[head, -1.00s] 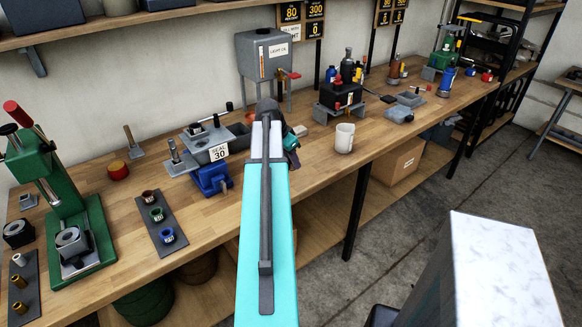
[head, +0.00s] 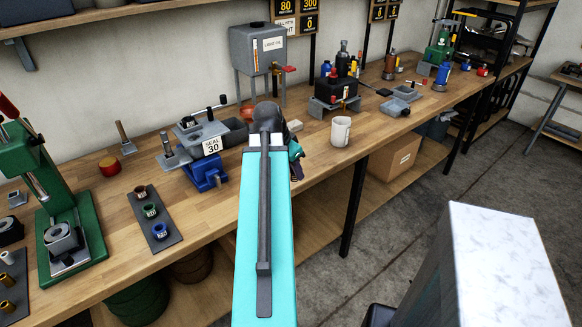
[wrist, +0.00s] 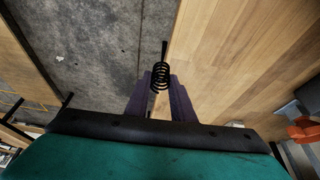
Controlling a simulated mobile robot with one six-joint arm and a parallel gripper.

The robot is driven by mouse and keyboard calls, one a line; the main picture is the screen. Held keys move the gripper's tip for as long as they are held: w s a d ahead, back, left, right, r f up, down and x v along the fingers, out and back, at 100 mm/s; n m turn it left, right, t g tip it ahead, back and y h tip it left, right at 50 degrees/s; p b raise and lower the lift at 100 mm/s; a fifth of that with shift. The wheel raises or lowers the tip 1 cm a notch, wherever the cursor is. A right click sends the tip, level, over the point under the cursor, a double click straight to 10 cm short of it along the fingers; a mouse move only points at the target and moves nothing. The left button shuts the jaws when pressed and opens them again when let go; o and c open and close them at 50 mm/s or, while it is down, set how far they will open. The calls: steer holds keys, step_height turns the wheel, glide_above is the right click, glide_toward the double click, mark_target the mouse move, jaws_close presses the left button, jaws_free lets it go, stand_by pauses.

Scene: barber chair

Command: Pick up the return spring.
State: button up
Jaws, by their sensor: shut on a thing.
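The return spring (wrist: 161,76) is a black coil that shows in the wrist view, between the tips of my gripper (wrist: 161,88). The two purple-grey fingers are shut on it. Behind the spring in that view lie the bench's front edge and the grey floor.
The wooden bench (head: 345,155) carries a white mug (head: 340,131) right of my arm. A dark strip with small cups (head: 155,219) and a green press (head: 70,230) are further left.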

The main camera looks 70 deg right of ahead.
steer(key=shift+s+a+b, duration=0.35)
steer(key=shift+a+b, duration=0.2)
steer(key=shift+b, duration=0.05)
steer(key=shift+s+a+b, duration=0.3)
steer(key=shift+a+b, duration=0.2)
steer(key=shift+b, duration=0.05)
steer(key=shift+s+a+b, duration=0.15)
steer(key=shift+a+b, duration=0.05)
steer(key=shift+b, duration=1)
steer(key=b, duration=0.2)
steer(key=a+b, duration=0.1)
steer(key=b, duration=0.1)
steer(key=shift+s+a+r, duration=0.1)
steer(key=shift+s, duration=0.25)
steer(key=shift+s+a+r+b, duration=0.1)
steer(key=shift+a+b, duration=0.1)
steer(key=shift+b, duration=0.4)
steer(key=shift+r, duration=0.1)
